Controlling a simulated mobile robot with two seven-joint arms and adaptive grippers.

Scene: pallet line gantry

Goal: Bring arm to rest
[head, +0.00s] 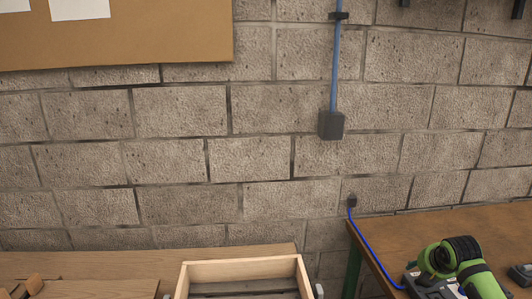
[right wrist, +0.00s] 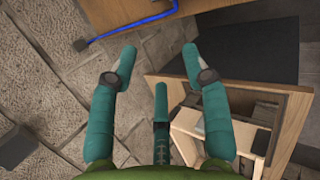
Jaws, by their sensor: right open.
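My right gripper (right wrist: 160,62) shows in the right wrist view. Its teal fingers are spread apart with nothing between them, so it is open and empty. A light wooden crate (right wrist: 217,137) lies beyond the fingers to the lower right in that view, apart from them. I cannot clearly make out the right gripper's fingers in the head view. My left gripper is in neither view.
An open wooden crate (head: 240,269) stands bottom centre, by a wooden surface (head: 90,265).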

